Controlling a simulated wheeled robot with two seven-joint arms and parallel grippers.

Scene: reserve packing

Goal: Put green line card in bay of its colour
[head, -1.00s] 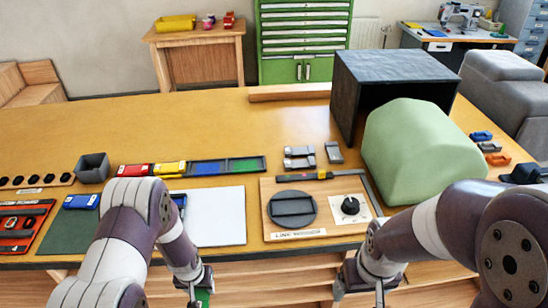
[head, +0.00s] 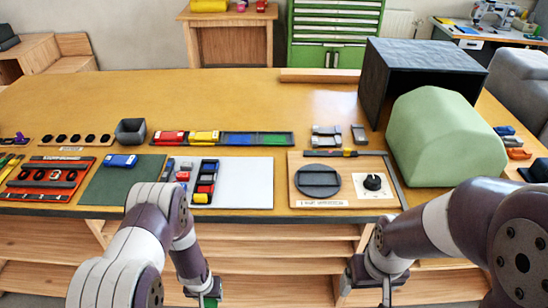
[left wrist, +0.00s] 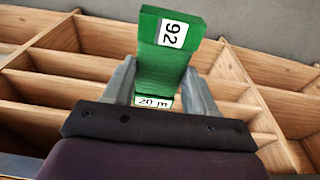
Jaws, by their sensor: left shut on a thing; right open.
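My left gripper (left wrist: 160,92) is shut on the green line card (left wrist: 165,62), which has white labels reading 92 and 20 m. In the head view only a sliver of the card (head: 211,302) shows at the bottom edge, below the left gripper (head: 203,295), in front of the table. The bay rack (head: 222,145) lies mid-table with red, yellow, blue and green bays in a row. Red and yellow cards lie in the left bays. The green bay (head: 276,139) at the right end looks empty. My right gripper (head: 368,290) is open and empty at the bottom edge.
A small grey bin (head: 130,131) stands left of the rack. In front are a green mat (head: 105,185) with a blue card, a tray of several coloured cards (head: 206,183) and a white sheet (head: 246,183). A wooden winder board (head: 335,165) and green hump (head: 440,140) lie right.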

